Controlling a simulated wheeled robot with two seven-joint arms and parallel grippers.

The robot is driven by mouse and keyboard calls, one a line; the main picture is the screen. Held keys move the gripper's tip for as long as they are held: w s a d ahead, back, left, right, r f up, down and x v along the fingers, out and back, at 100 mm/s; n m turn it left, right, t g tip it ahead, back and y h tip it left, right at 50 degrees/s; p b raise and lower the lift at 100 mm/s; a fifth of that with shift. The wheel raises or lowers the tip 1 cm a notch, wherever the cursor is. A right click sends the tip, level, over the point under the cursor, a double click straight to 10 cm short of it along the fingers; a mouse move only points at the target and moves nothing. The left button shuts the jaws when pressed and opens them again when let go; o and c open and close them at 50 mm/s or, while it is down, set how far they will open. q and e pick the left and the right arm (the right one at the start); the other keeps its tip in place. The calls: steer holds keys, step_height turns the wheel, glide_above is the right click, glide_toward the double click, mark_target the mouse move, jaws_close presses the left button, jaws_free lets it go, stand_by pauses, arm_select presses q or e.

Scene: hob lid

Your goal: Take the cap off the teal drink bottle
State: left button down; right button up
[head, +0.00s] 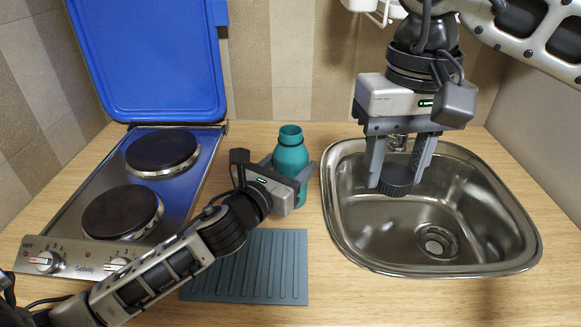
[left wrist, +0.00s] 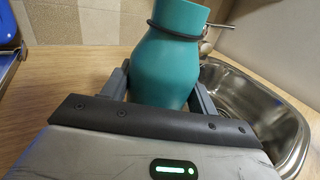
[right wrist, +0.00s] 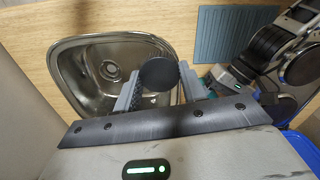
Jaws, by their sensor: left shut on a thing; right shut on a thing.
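The teal drink bottle (head: 290,158) stands upright on the wooden counter, left of the sink, with its neck bare. My left gripper (head: 291,180) is shut around the bottle's body; the left wrist view shows the bottle (left wrist: 172,62) between its fingers. The dark grey cap (head: 396,180) is apart from the bottle. My right gripper (head: 399,172) is shut on the cap and holds it above the left part of the sink. The right wrist view shows the cap (right wrist: 159,74) between the fingertips.
The steel sink (head: 480,180) lies under the right gripper. A ribbed blue-grey mat (head: 255,268) lies on the counter in front of the bottle. A hob (head: 75,215) with two dark plates is at the left, its blue lid (head: 150,60) raised.

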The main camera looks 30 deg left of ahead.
arm_select(q)
steer(key=shift+f, duration=0.15)
steer(key=shift+c, duration=2.1)
jaws_free()
